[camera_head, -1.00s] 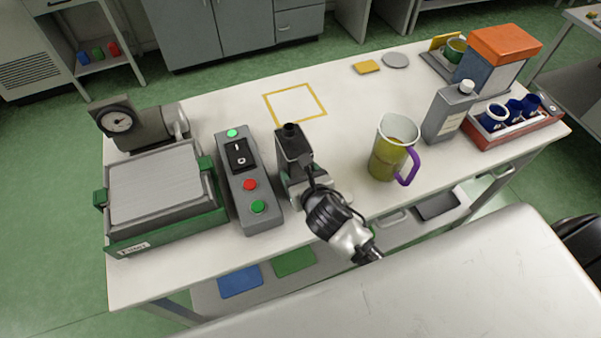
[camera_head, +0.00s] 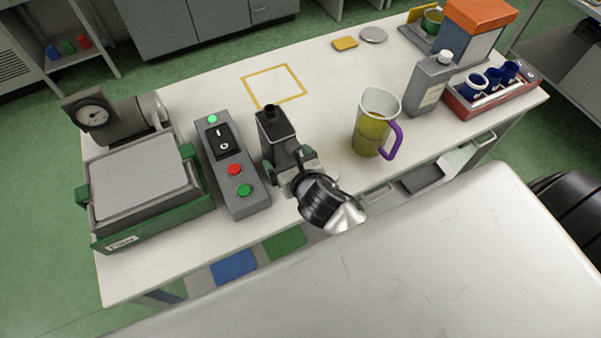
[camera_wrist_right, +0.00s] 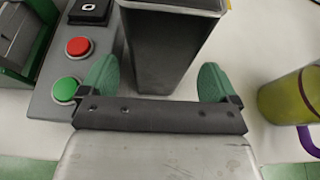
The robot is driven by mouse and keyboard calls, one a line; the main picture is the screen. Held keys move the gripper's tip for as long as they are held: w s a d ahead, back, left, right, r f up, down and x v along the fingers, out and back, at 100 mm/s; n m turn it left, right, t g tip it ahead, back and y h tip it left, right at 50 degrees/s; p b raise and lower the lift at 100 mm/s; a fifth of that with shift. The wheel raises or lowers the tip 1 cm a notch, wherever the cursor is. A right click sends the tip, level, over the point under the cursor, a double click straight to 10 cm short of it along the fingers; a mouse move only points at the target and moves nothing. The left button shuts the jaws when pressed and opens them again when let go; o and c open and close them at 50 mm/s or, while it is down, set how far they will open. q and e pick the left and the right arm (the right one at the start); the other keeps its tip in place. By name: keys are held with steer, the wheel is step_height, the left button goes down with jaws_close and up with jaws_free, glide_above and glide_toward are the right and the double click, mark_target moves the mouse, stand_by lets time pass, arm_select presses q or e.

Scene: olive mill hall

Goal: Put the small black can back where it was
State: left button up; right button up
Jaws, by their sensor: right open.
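The small black can (camera_head: 275,128), a dark, square-sided container with a black cap, stands upright on the white table, right of the grey switch box. My right gripper (camera_head: 293,167) is at its near side, with green fingers. In the right wrist view the can's dark wall (camera_wrist_right: 165,48) lies between and just ahead of the two spread fingers of the open gripper (camera_wrist_right: 157,82). I cannot tell whether a finger touches it. A yellow square outline (camera_head: 273,85) on the table behind the can is empty. My left gripper is out of view.
The grey switch box (camera_head: 231,165) is close on the left, the green-framed filter unit (camera_head: 150,190) beyond it. A yellow-green jug (camera_head: 375,122) with a purple handle stands right. A grey bottle (camera_head: 428,85) and red tray (camera_head: 497,97) are further right.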

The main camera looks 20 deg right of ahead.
steer(key=b+v, duration=0.1)
steer(key=v, duration=0.8)
steer(key=shift+s+r, duration=0.15)
steer(key=shift+s, duration=0.15)
